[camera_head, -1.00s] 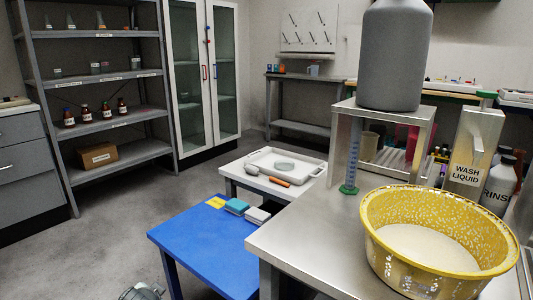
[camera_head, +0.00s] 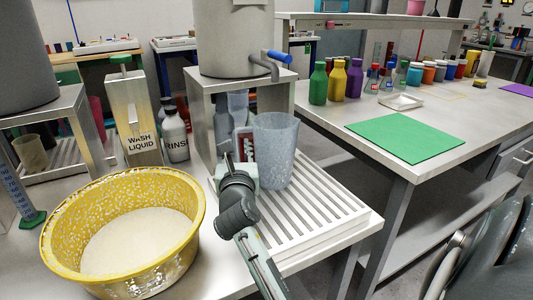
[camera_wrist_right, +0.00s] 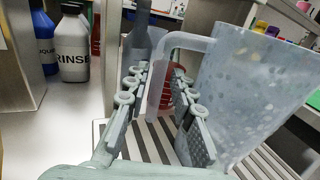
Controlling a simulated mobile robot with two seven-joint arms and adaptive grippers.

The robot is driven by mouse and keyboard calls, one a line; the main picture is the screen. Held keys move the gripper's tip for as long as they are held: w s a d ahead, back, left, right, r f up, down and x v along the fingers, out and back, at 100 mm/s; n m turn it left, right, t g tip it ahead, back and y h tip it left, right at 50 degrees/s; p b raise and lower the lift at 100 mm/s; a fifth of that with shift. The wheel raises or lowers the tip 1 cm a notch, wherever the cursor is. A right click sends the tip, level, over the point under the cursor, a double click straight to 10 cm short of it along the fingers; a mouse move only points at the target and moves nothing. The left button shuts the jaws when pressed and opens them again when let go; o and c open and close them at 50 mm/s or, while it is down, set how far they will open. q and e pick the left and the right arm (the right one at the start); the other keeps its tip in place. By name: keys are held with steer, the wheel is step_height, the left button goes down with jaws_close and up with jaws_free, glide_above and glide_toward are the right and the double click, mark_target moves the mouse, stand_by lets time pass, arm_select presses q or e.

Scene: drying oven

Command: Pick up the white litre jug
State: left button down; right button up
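The white litre jug (camera_head: 276,150) is a translucent, speckled, bluish-white vessel standing upright on a slatted white rack (camera_head: 335,215). In the right wrist view the jug (camera_wrist_right: 250,85) fills the right side, and its handle (camera_wrist_right: 165,60) points left toward my gripper. My right gripper (camera_head: 243,158) is at the jug's left side in the head view. In the wrist view its two fingers (camera_wrist_right: 157,115) are spread, with the hanging part of the handle between them. Contact with the handle cannot be told. My left gripper is out of view.
A yellow speckled basin (camera_head: 122,228) with pale contents stands left of my right arm. A wash liquid container (camera_head: 133,115) and a rinse bottle (camera_head: 174,135) stand behind it. A metal stand (camera_head: 200,95) carrying a grey tank (camera_head: 233,35) rises behind the jug.

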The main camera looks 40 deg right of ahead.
steer(key=x, duration=0.3)
steer(key=shift+w+f, duration=0.1)
steer(key=shift+w, duration=0.25)
jaws_close()
